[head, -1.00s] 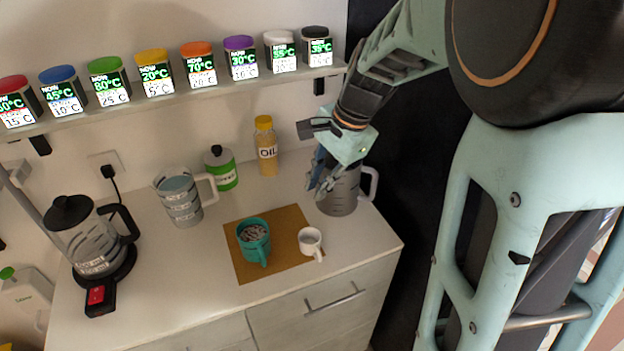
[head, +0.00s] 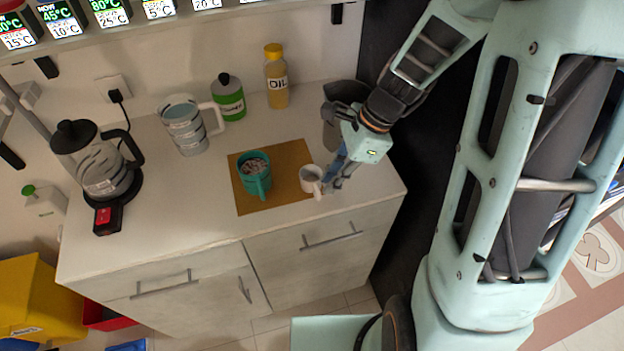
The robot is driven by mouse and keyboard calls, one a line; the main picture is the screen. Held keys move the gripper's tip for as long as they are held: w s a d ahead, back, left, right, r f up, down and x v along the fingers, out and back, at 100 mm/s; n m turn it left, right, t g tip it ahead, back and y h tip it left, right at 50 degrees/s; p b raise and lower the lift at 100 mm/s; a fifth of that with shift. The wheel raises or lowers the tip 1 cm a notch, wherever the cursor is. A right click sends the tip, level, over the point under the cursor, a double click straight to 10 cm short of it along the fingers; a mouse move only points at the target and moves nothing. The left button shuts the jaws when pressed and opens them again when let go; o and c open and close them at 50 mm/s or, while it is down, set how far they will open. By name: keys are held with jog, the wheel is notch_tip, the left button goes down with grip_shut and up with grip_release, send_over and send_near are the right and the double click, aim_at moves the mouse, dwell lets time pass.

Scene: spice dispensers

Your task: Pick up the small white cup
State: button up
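The small white cup (head: 309,176) stands upright at the right edge of a brown mat (head: 247,203) on the white counter, with its handle toward the front. My gripper (head: 329,187) is low over the counter just right of the cup, its fingers pointing down and left, close to the handle. I cannot tell whether the fingers touch the cup, or how far apart they are. The cup is mostly in view.
A teal mug (head: 256,183) stands left of the cup on the mat. A grey pitcher (head: 329,132) is partly hidden behind my arm. A measuring jug (head: 184,130), green container (head: 229,101), oil bottle (head: 277,83) and coffee maker (head: 100,166) stand farther left or back. The counter's front edge is near.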

aim_at(313, 185)
jog(key=shift+x, duration=2.7)
jog(key=shift+w, duration=0.1)
jog(key=shift+c, duration=0.6)
grip_shut()
jog(key=shift+r, duration=0.2)
